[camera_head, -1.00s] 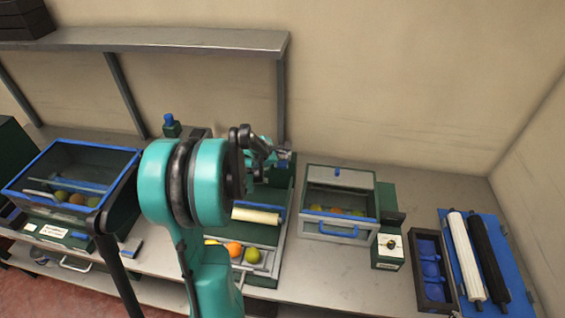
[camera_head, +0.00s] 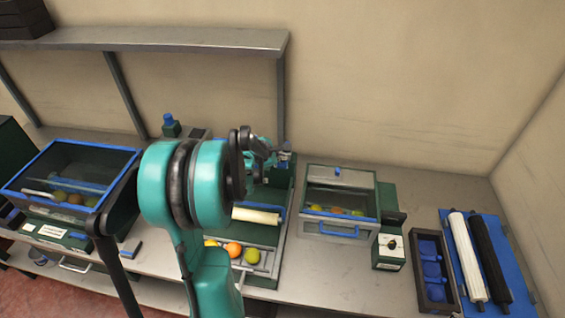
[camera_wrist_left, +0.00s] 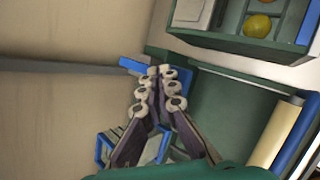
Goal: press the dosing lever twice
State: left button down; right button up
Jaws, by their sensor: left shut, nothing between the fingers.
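A blue bar (camera_wrist_left: 134,66), which looks like the dosing lever, sticks out at the edge of the green machine (camera_wrist_left: 216,105) in the left wrist view. My left gripper (camera_wrist_left: 161,74) is shut and empty, with its fingertips right at the bar's end; I cannot tell whether they touch it. In the head view my left gripper (camera_head: 281,157) is over the back of the green machine (camera_head: 282,197), partly hidden by my own arm. A small blue part (camera_head: 287,161) shows there beside the fingers. My right gripper is not in view.
A cream roller (camera_head: 256,216) and a tray with fruit (camera_head: 234,250) are at the machine's front. A glass-fronted bin (camera_head: 341,230) and a small switch box (camera_head: 388,252) stand to the right. A blue-trimmed bin (camera_head: 66,150) stands left. A shelf (camera_head: 150,39) runs above.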

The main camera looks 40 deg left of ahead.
pick_arm(q)
jog(key=shift+f+b, duration=1.2)
jog(key=shift+f, duration=0.25)
dwell(1.1)
jog(key=shift+r, duration=0.1)
dwell(0.4)
jog(key=shift+r+p, duration=1.25)
jog(key=shift+r, duration=0.5)
jog(key=shift+r+p, duration=1.9)
jog(key=shift+r, duration=0.7)
jog(key=shift+f, duration=0.1)
